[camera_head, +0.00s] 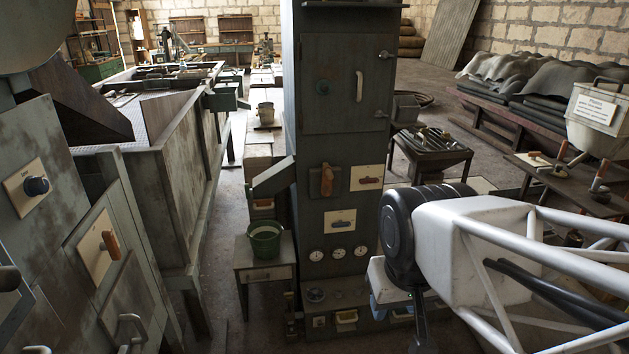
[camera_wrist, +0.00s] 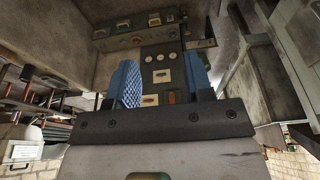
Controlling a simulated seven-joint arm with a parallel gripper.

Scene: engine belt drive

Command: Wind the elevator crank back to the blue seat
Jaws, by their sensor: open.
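The elevator tower (camera_head: 345,110) is a tall grey-green cabinet in the middle of the head view. Its front carries a wooden handle (camera_head: 327,181), a cream plate with a reddish handle (camera_head: 367,178), and another cream plate (camera_head: 340,221) above three round gauges (camera_head: 337,253). A round knob or wheel (camera_head: 316,295) sits on its base ledge. I cannot tell which part is the crank, and no blue seat is clear. My gripper (camera_wrist: 161,62) has blue fingers spread apart with nothing between them, facing the tower front. In the head view my wrist mostly hides it.
A small stand holds a green bucket (camera_head: 265,240) left of the tower. Grey-green panels with knobs (camera_head: 37,186) fill the left foreground. The floor left of the stand is clear.

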